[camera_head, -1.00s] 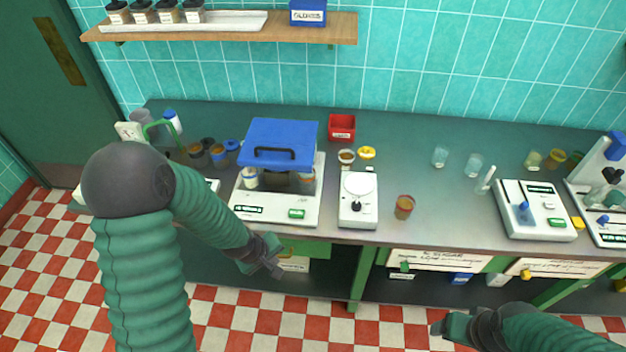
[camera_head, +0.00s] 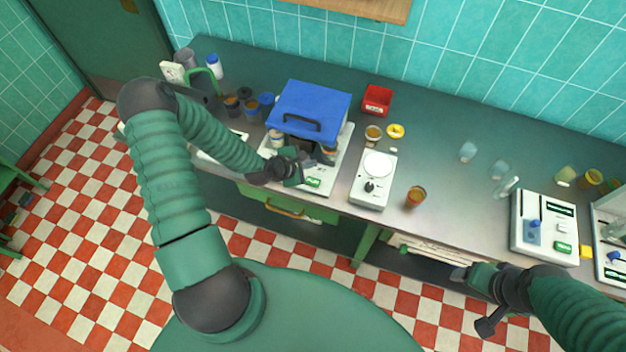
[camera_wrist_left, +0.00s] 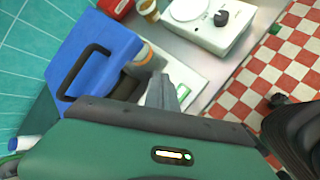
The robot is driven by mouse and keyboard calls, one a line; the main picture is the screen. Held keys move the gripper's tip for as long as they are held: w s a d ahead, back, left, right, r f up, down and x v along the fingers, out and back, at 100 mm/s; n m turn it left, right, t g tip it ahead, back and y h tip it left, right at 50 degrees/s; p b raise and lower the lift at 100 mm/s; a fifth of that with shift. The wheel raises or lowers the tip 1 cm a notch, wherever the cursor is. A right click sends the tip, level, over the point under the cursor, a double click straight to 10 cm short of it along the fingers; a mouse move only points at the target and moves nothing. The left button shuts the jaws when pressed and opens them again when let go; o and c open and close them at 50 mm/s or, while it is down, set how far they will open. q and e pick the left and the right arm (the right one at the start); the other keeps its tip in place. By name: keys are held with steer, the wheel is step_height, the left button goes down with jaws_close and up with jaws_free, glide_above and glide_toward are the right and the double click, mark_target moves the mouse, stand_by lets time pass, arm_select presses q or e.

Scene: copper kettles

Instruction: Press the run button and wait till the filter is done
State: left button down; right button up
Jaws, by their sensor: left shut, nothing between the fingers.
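The filter machine is a white base (camera_head: 340,152) with a blue lid (camera_head: 310,108) and dark handle, on the bench. The blue lid (camera_wrist_left: 98,55) also shows in the wrist view. A green button (camera_head: 313,182) sits on the base's front right; its label is too small to read surely. My left gripper (camera_head: 300,172) is shut and empty at the machine's front edge, just left of the button. In the wrist view its fingers (camera_wrist_left: 163,90) are over the white base; whether they touch it is unclear. My right gripper (camera_head: 470,276) is in front of the bench, away from the machine.
A red bin (camera_head: 377,100) is behind. Jars stand left of the machine. Another white device (camera_head: 545,228) is at the right.

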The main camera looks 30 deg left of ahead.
arm_select(q)
steer(key=b, duration=0.6)
glide_above(310, 183)
step_height(310, 183, down, 7)
steer(key=shift+w+f, duration=0.1)
steer(key=shift+f, duration=0.05)
steer(key=shift+f+b, duration=0.6)
steer(key=shift+f, duration=0.25)
steer(key=shift+f, duration=0.1)
stand_by(0.7)
steer(key=shift+d+f, duration=0.1)
steer(key=shift+f, duration=0.1)
steer(key=shift+f+b, duration=0.5)
stand_by(0.5)
steer(key=shift+r, duration=0.1)
steer(key=shift+r+p, duration=0.85)
